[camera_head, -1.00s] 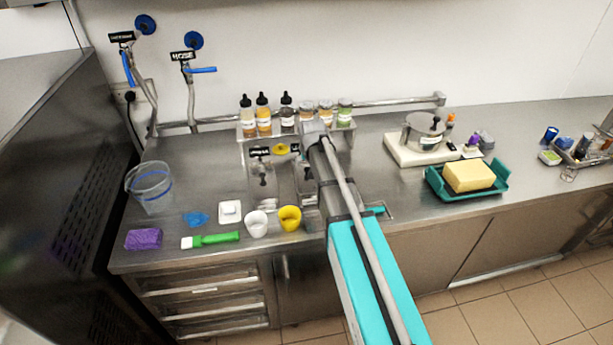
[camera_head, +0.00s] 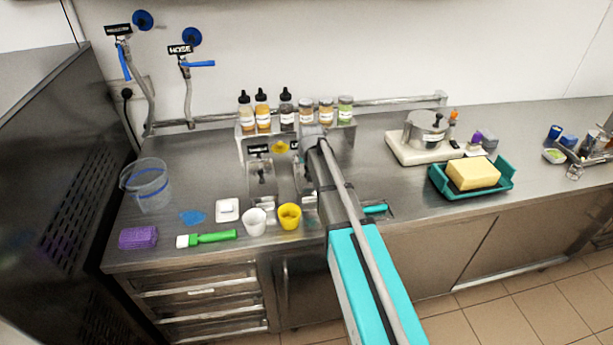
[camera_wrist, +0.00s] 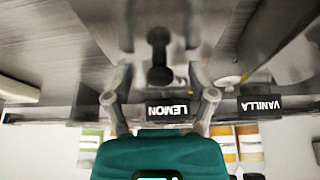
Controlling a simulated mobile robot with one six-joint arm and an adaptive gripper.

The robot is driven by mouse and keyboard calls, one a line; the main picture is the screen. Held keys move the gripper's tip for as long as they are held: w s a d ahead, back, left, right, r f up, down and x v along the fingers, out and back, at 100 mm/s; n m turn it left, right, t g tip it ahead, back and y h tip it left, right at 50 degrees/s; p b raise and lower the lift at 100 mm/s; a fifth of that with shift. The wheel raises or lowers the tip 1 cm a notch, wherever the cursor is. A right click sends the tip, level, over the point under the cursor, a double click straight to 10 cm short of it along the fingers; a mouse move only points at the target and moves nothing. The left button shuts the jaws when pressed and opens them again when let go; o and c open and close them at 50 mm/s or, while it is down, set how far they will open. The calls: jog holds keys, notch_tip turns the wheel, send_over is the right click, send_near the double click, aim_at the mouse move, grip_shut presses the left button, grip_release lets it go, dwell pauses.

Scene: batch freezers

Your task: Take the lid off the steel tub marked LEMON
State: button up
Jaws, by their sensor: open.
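The steel tub marked LEMON shows in the wrist view, upside down, by its black label (camera_wrist: 168,110). Its lid has a black knob (camera_wrist: 158,75). My gripper (camera_wrist: 160,78) is open, with one finger on each side of the knob in that picture. I cannot tell whether the fingers are level with the knob, and no contact is visible. In the head view my arm hides most of the LEMON tub. The neighbouring tub (camera_head: 262,185) with its lid on stands to its left; the VANILLA label (camera_wrist: 261,104) shows in the wrist view.
A rack of several bottles and jars (camera_head: 285,120) stands behind the tubs. A white cup (camera_head: 254,222) and a yellow cup (camera_head: 290,217) stand in front. A pot (camera_head: 425,130) and a teal tray (camera_head: 505,185) are to the right.

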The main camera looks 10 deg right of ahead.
jog(key=shift+f, duration=0.1)
dwell(0.6)
grip_shut()
